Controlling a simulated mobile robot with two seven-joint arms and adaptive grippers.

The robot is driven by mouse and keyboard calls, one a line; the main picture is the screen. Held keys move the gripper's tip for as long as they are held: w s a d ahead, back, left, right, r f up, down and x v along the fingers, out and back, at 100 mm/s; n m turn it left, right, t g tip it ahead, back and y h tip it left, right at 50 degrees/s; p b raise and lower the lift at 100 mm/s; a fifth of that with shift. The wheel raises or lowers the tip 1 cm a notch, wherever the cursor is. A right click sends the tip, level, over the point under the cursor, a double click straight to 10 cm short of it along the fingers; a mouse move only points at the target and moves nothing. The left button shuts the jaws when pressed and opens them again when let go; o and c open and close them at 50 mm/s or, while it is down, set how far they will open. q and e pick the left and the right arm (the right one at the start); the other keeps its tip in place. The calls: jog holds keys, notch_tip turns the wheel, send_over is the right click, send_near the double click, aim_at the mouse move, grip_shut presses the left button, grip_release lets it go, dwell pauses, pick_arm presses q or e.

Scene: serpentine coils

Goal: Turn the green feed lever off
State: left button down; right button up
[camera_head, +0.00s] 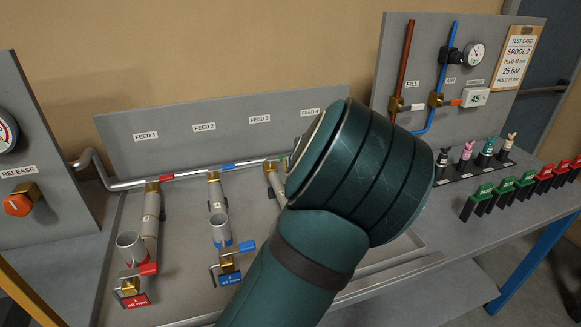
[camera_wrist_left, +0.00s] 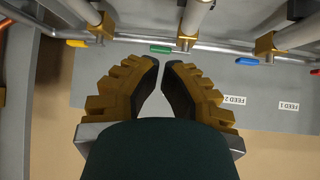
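The green feed lever (camera_wrist_left: 160,48) lies along the metal pipe in the left wrist view, beside a brass valve body (camera_wrist_left: 187,40). In the head view only a sliver of green shows at the edge of my arm. My left gripper (camera_wrist_left: 162,62) has its two fingertips just short of the green lever in the picture, with a narrow gap and nothing between them. I cannot tell whether they touch the lever. In the head view my teal arm hides the gripper and the FEED 3 valve's surroundings. My right gripper is not in view.
Blue (camera_wrist_left: 248,60), red (camera_wrist_left: 315,72) and yellow (camera_wrist_left: 76,43) levers sit along the same pipe. A RELEASE panel (camera_head: 40,200) is left; a gauge panel (camera_head: 440,40) is right.

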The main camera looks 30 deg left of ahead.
aim_at(280, 160)
pick_arm(q)
jog(key=b+x, duration=0.2)
jog(key=x, duration=0.9)
jog(key=shift+w+a+f, duration=0.15)
jog(key=shift+a+f, duration=0.05)
jog(key=shift+a, duration=0.05)
jog(key=shift+w+a+r, duration=0.2)
jog(key=shift+w+a, duration=0.5)
jog(key=shift+w, duration=0.2)
jog(key=shift+w+a, duration=0.4)
jog(key=shift+w, duration=0.1)
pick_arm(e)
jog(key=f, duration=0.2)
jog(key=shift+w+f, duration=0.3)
pick_arm(q)
jog(key=shift+w+a+r, duration=0.3)
jog(key=shift+w+a, duration=0.2)
jog(key=shift+w, duration=0.3)
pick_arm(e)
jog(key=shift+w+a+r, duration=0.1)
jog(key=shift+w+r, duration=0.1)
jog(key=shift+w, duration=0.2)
